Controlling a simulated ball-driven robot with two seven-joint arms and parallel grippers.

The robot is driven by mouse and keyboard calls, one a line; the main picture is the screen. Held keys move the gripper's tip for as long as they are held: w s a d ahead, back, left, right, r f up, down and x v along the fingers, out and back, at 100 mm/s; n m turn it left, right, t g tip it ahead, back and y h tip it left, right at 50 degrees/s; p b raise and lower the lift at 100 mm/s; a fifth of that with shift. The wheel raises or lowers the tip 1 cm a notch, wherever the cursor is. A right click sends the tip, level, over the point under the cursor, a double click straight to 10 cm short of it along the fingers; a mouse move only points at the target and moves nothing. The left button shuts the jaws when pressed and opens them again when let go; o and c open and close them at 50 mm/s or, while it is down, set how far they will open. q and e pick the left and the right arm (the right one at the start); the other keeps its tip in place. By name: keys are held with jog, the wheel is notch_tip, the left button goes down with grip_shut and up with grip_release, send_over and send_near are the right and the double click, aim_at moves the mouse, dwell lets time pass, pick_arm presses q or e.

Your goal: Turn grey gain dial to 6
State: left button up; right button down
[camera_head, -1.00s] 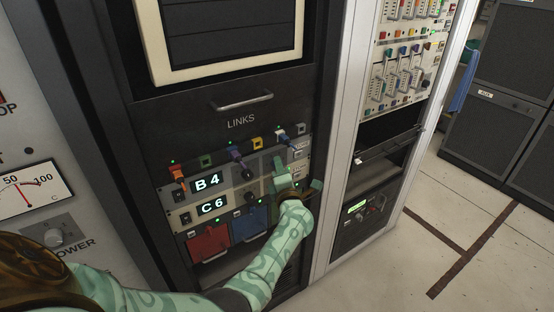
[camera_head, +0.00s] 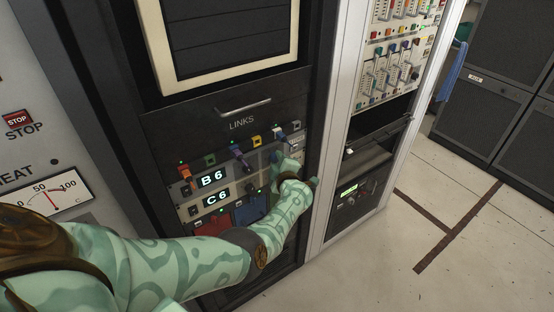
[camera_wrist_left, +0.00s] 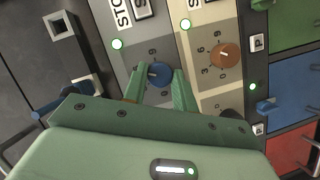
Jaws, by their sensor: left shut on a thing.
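The gain dial on the grey panel (camera_wrist_left: 130,74) is a blue round knob (camera_wrist_left: 158,73) in the left wrist view, with numbers printed around it. My left gripper (camera_wrist_left: 166,82) is shut on this blue knob, one finger on each side. In the head view my left gripper (camera_head: 286,168) is at the right end of the links rows and hides the knob. The upper display (camera_head: 213,178) reads B 6. The lower display (camera_head: 217,198) reads C 6. My right gripper is not in view.
An orange-brown knob (camera_wrist_left: 225,55) sits on the beige panel beside the grey one. Coloured plugs, such as a purple one (camera_head: 238,151), line the row above. A drawer handle (camera_head: 243,107) is higher up. The floor (camera_head: 450,205) at the right is clear.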

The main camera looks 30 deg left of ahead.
pick_arm(q)
jog(key=shift+d, duration=0.1)
dwell(0.3)
jog(key=o, duration=1)
jog(key=shift+w, duration=0.1)
